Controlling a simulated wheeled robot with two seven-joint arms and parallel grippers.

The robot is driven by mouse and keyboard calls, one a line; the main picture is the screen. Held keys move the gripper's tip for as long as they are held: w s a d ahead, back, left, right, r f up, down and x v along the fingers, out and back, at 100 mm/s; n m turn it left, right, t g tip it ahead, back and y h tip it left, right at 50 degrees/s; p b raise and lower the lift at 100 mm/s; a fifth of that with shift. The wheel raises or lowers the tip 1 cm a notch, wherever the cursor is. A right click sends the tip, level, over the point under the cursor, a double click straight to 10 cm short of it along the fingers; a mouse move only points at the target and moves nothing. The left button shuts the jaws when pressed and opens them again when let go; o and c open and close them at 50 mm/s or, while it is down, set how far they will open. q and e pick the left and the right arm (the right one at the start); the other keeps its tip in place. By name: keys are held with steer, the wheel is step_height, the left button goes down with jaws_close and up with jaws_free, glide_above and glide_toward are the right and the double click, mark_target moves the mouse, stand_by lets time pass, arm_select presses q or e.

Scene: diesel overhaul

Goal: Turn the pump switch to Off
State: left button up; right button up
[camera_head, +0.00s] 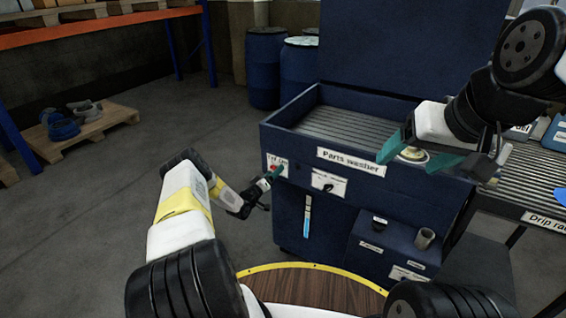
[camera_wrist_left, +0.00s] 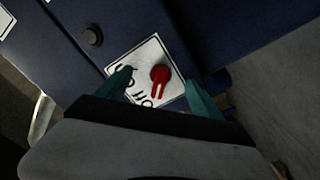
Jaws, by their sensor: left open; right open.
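The pump switch is a red knob (camera_wrist_left: 160,74) on a white label plate (camera_wrist_left: 172,92) with black lettering, in the left wrist view. The lettering is partly hidden, so I cannot tell which position the knob marks. In the head view the plate (camera_head: 277,161) is at the left end of the parts washer's front, and my gripper partly covers it. My left gripper (camera_wrist_left: 156,86) is open, with one teal finger on each side of the knob; contact is not clear. It also shows in the head view (camera_head: 268,179). My right gripper (camera_head: 418,157) is open and empty in front of the washer basin.
The blue parts washer (camera_head: 290,136) carries a second labelled control (camera_head: 328,187) and a small blue box (camera_head: 383,257) at its lower front. A drip rack (camera_head: 535,185) stands at the right. Blue drums (camera_head: 265,70) stand behind. The floor at left is clear near me.

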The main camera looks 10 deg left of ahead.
arm_select(q)
steer(key=v, duration=0.6)
steer(key=shift+s, duration=0.4)
steer(key=shift+a, duration=0.15)
steer(key=w+r+m+g+y, duration=0.1)
steer(key=w+r+m+g, duration=0.15)
steer(key=r, duration=0.55)
steer(key=w+r+m+g+y, duration=0.1)
steer(key=w+r, duration=0.2)
steer(key=r, duration=0.5)
steer(key=s+d+r+g+y, duration=0.1)
steer(key=s+r, duration=0.4)
steer(key=r, duration=0.3)
steer(key=s+r+m+g+y, duration=0.1)
steer(key=s+r, duration=0.3)
steer(key=r, duration=0.4)
steer(key=s+d+r+g+y, duration=0.1)
steer(key=s+r+y, duration=0.1)
steer(key=s+r, duration=0.45)
steer(key=s+d+r+g+h, duration=0.1)
steer(key=s+d+r+g, duration=0.1)
steer(key=s, duration=1.4)
steer(key=s+d+r+m+g+h, duration=0.1)
steer(key=s+d+r, duration=0.4)
steer(key=s, duration=1.1)
steer(key=shift+s+g, duration=0.35)
steer(key=shift+g, duration=0.3)
